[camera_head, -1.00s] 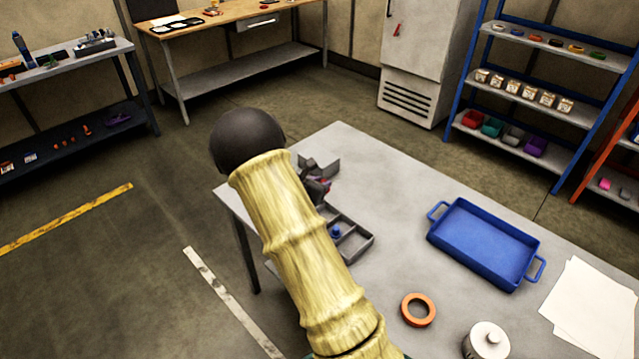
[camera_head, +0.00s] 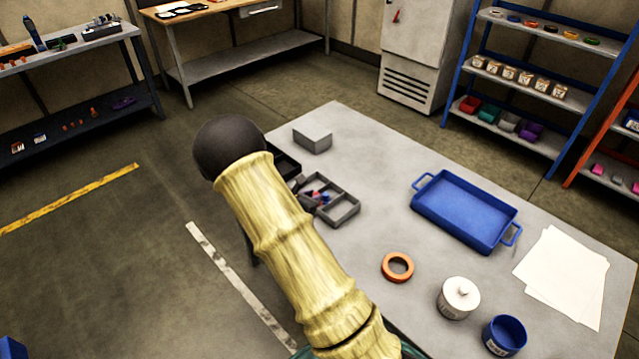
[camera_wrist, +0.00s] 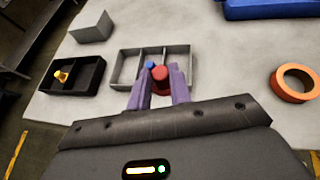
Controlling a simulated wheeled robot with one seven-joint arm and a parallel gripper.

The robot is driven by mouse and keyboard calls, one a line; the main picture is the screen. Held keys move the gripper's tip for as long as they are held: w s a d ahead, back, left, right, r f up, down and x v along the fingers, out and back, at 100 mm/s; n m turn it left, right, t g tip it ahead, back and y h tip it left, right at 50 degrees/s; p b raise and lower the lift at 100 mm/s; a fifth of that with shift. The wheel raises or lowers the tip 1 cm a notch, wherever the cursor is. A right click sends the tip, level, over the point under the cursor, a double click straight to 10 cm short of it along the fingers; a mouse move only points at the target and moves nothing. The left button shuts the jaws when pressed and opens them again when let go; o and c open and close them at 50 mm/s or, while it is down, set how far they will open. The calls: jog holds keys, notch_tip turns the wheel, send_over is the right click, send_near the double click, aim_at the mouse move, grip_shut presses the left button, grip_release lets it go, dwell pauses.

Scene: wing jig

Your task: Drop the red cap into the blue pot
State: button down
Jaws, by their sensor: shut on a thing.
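The red cap (camera_wrist: 160,74) is between the purple fingers of my gripper (camera_wrist: 160,88), which is shut on it in the wrist view. My gripper is over or just in front of a grey divided tray (camera_wrist: 185,62); I cannot tell its height above it. A small blue piece (camera_wrist: 150,65) shows beside the red cap, in line with that tray. In the head view my arm hides much of my gripper (camera_head: 314,196) near the grey tray (camera_head: 345,212). The blue pot (camera_head: 505,335), open at the top, stands at the near right of the table, well away from my gripper.
A white lidded pot (camera_head: 458,298) stands beside the blue pot, and an orange ring (camera_head: 397,267) lies left of it. A blue handled tray (camera_head: 466,210), white papers (camera_head: 565,275) and a grey block (camera_head: 312,139) are also on the table. A black tray (camera_wrist: 75,76) holds a yellow piece.

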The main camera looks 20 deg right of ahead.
jog(key=s+a+f+b, duration=0.3)
jog(key=s+a+f, duration=0.2)
jog(key=f, duration=0.3)
jog(key=s+a+f+n+t+b, duration=0.1)
jog(key=s+a+f+b, duration=0.3)
jog(key=s+a+f, duration=0.2)
notch_tip(320, 180, down, 3)
jog(key=shift+s+r+y, duration=0.15)
jog(key=shift+s+y, duration=0.15)
jog(key=shift+s, duration=0.15)
